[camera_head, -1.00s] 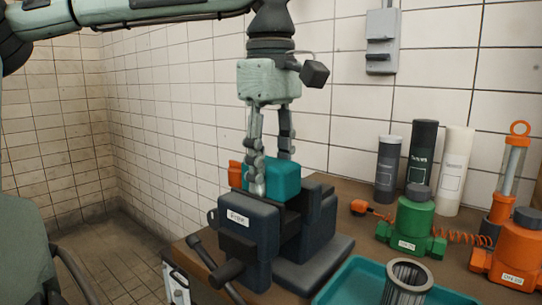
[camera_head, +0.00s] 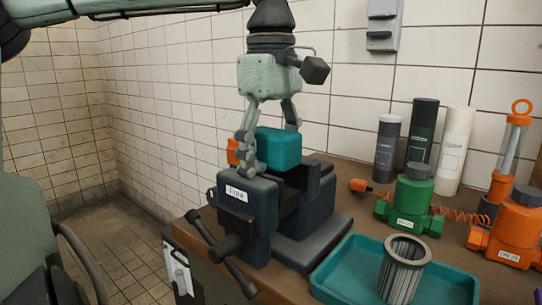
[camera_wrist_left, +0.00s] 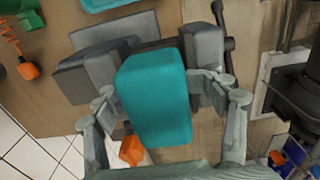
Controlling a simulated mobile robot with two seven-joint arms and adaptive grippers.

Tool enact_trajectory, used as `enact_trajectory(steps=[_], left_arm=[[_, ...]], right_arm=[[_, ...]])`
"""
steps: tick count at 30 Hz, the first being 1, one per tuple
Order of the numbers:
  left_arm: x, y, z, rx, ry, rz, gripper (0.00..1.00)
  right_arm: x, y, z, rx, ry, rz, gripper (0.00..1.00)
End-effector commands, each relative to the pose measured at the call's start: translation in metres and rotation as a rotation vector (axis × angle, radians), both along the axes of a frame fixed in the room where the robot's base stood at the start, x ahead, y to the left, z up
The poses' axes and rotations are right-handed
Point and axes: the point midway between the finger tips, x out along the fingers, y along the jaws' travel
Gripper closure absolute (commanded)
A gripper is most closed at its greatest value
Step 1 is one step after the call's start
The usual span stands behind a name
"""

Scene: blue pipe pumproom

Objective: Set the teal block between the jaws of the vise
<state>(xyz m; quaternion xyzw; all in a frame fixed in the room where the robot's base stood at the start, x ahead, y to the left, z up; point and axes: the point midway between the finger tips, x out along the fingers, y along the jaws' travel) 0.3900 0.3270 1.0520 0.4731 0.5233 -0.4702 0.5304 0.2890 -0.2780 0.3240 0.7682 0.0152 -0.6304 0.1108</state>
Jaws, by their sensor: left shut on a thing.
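The teal block (camera_head: 280,147) is at the top of the dark blue-grey vise (camera_head: 248,213), over the gap between its jaws. My left gripper (camera_head: 268,150) points down from above, with its fingers on either side of the block, shut on it. In the left wrist view the block (camera_wrist_left: 155,100) lies between the two fingertips, with one vise jaw (camera_wrist_left: 103,68) to its left and the other to its right. The block hides the gap beneath it, so I cannot tell how far down between the jaws it sits. My right gripper is not in view.
The vise handle (camera_head: 222,250) sticks out at the bench's front. A teal tray (camera_head: 340,275) with a grey ribbed filter (camera_head: 404,268) lies right of the vise. Green (camera_head: 410,200) and orange (camera_head: 510,230) pumps and several cylinders stand farther right. A tiled wall is behind.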

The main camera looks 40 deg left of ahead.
Motion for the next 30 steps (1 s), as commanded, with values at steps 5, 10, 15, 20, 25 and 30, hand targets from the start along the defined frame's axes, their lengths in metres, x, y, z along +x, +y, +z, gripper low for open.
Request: enact_trajectory(steps=[5,10,15,20,25,30], left_arm=[[-0.003,-0.001,-0.013,-0.001,0.021,-0.001,0.92],[-0.003,-0.001,-0.018,0.0,0.021,0.0,0.91],[-0.003,-0.001,-0.022,-0.001,0.022,-0.001,0.9],[-0.002,-0.001,-0.026,-0.002,0.02,0.0,0.87],[-0.001,-0.001,-0.03,-0.002,0.018,0.0,0.83],[-0.002,-0.001,-0.03,-0.001,0.02,-0.001,0.88]], right_arm=[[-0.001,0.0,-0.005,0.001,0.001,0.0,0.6],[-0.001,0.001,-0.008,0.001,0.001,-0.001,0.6],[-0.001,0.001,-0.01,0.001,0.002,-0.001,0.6],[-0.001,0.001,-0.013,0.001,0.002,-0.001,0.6],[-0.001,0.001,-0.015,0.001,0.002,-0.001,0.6],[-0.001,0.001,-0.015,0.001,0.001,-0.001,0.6]])
